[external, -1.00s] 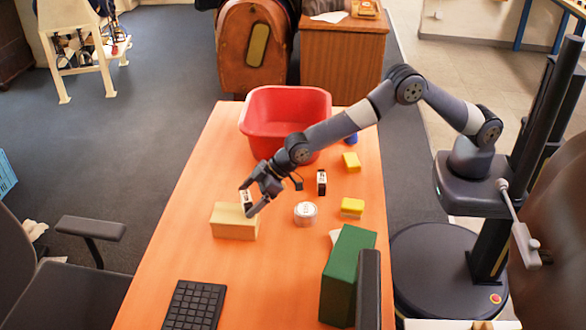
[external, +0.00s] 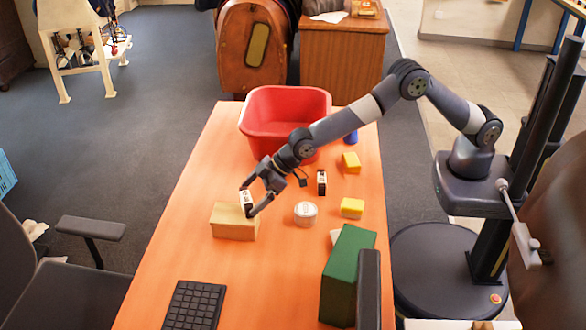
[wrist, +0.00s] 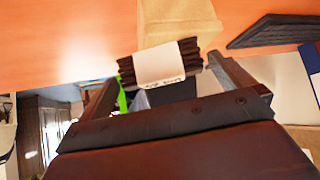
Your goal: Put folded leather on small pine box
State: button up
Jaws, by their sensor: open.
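The folded leather (external: 247,203) is a small dark stack with a white paper band. It stands on top of the small pine box (external: 234,229), at the box's right side. In the wrist view the leather (wrist: 160,64) shows dark brown layers in front of the tan box (wrist: 172,16). My gripper (external: 250,199) is open, with one finger on either side of the leather. Whether a finger still touches it I cannot tell. The underside of the leather is hidden in the wrist view.
A similar dark banded piece (external: 321,183) stands on the orange table (external: 185,262). Near it are a round tin (external: 305,214) and yellow blocks (external: 351,207). A red tub (external: 262,128) is behind, a green box (external: 346,275) front right, a keyboard (external: 194,305) front left.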

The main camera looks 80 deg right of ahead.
jog(key=b+v, duration=0.1)
jog(key=v, duration=0.9)
